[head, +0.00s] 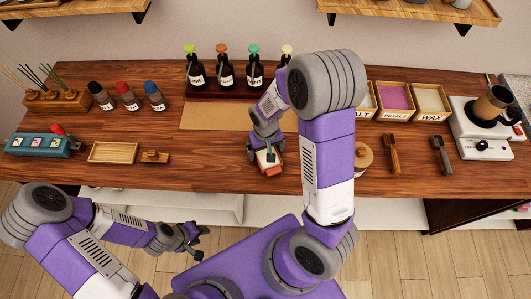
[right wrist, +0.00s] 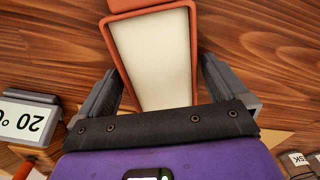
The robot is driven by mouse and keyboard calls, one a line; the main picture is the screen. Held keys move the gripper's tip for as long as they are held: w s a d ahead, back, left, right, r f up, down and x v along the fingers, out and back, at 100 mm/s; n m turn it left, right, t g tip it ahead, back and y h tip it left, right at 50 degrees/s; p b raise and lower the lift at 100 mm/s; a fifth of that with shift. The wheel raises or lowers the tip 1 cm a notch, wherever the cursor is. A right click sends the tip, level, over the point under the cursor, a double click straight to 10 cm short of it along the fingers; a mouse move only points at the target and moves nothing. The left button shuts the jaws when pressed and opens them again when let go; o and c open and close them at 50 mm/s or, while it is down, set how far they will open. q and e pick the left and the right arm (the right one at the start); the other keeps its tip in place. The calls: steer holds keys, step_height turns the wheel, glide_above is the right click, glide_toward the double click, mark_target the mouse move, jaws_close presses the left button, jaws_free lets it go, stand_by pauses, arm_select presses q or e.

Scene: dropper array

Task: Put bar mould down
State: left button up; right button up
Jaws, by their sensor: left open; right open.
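The bar mould (head: 276,160), a terracotta-coloured tray with a cream-coloured inside, is on the wooden table near its front edge. In the right wrist view the bar mould (right wrist: 150,55) lies ahead of my gripper, with its near end between the fingers. My right gripper (head: 268,156) is over it, partly hiding it in the head view. In the right wrist view my right gripper (right wrist: 165,92) is open, with gaps seen between its fingers and the mould's sides. My left gripper (head: 198,242) is open and empty, below and in front of the table.
A tan mat (head: 215,117) lies behind the mould, with several pump bottles (head: 226,75) beyond it. A round lidded jar (head: 363,158) stands to the right. A wooden tray (head: 113,152) is at the left.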

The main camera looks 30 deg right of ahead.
steer(key=shift+f, duration=0.3)
steer(key=c, duration=1.2)
steer(key=shift+r, duration=0.15)
steer(key=shift+r+p, duration=0.95)
steer(key=shift+r, duration=3.95)
